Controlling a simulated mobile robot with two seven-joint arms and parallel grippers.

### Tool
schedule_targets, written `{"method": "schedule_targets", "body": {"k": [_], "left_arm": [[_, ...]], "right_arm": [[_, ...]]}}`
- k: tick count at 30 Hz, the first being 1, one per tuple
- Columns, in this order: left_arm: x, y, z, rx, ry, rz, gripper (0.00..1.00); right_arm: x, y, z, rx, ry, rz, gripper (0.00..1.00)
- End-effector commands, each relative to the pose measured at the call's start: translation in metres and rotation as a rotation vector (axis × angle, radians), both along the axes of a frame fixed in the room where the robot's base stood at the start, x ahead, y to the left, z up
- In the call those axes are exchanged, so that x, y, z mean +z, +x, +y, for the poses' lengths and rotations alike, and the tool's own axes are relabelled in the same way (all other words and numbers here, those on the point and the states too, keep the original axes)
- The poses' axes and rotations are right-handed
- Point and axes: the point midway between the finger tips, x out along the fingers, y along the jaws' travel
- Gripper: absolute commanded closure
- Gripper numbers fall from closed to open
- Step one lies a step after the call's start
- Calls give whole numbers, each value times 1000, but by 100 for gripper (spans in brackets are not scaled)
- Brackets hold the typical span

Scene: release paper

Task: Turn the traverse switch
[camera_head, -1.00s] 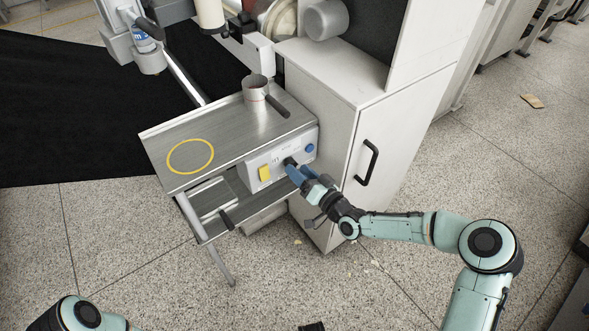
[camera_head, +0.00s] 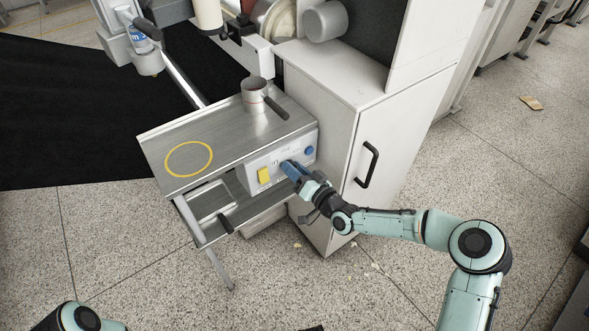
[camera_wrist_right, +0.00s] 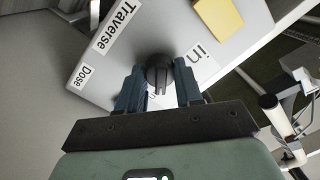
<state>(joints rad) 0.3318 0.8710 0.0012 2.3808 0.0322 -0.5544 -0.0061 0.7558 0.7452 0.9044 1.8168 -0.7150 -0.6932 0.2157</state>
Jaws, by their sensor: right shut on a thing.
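The traverse switch is a black round knob (camera_wrist_right: 159,72) on a light grey control panel (camera_wrist_right: 120,65), with a "Traverse" label (camera_wrist_right: 117,27) beside it in the right wrist view. My right gripper (camera_wrist_right: 159,80) has its blue fingers on either side of the knob and is shut on it. In the head view my right gripper (camera_head: 288,168) is at the front of the panel (camera_head: 276,165) and hides the knob. A yellow square button (camera_head: 264,176) is left of the gripper and a blue round button (camera_head: 309,151) is right of it. My left gripper is out of view.
A metal table (camera_head: 215,135) with a yellow ring mark and a handled cup (camera_head: 254,95) is above the panel. A white cabinet (camera_head: 340,150) with a black handle (camera_head: 367,164) stands to the right. The speckled floor (camera_head: 150,250) in front is mostly clear.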

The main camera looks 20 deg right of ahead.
Motion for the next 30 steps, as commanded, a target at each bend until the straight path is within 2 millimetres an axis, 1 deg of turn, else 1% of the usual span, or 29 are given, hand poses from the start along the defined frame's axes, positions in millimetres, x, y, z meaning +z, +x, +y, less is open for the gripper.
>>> {"method": "schedule_targets", "body": {"k": [7, 14, 24, 30], "left_arm": [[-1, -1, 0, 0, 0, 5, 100], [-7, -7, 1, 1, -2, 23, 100], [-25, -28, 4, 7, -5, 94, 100], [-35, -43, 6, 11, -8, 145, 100]], "right_arm": [[0, 0, 1, 3, -98, -35, 95], [0, 0, 2, 3, -273, -99, 95], [0, -1, 3, 4, -552, -200, 95], [0, -1, 3, 3, -678, -246, 95]]}}
